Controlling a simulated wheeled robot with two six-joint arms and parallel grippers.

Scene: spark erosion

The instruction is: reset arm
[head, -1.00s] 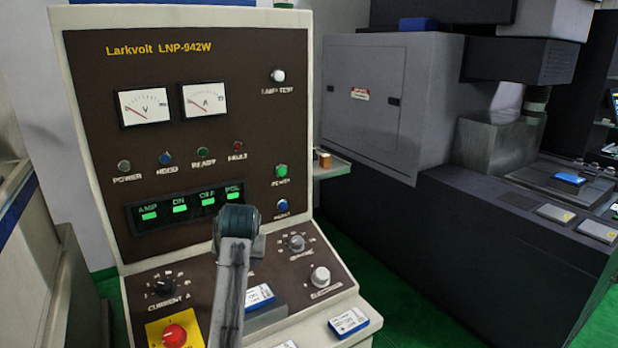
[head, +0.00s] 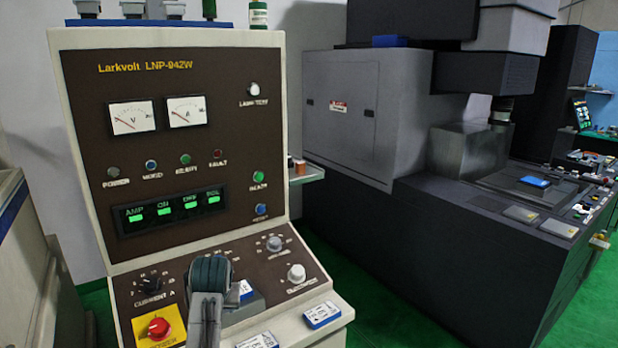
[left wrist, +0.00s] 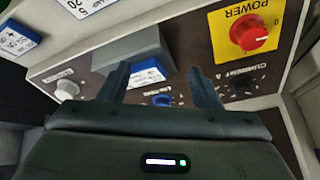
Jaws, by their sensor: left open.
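The Larkvolt control cabinet (head: 180,95) fills the left of the head view, with lit green indicators and a blue button (head: 261,210) on its right side. My left gripper (left wrist: 160,82) is open and empty over the sloping lower panel, its two fingers apart. In the head view my left gripper (head: 210,270) shows from behind and its fingertips are hidden. In the left wrist view a blue knob (left wrist: 162,100) shows between and beyond the fingers; I cannot tell the gap. My right gripper is not in view.
A red knob on a yellow plate (head: 158,328) lies left of my arm. A grey block (left wrist: 130,50) with a blue-white label juts from the panel. Blue-white cards (head: 322,314) lie on the front ledge. A dark machine (head: 440,240) stands right; green floor between.

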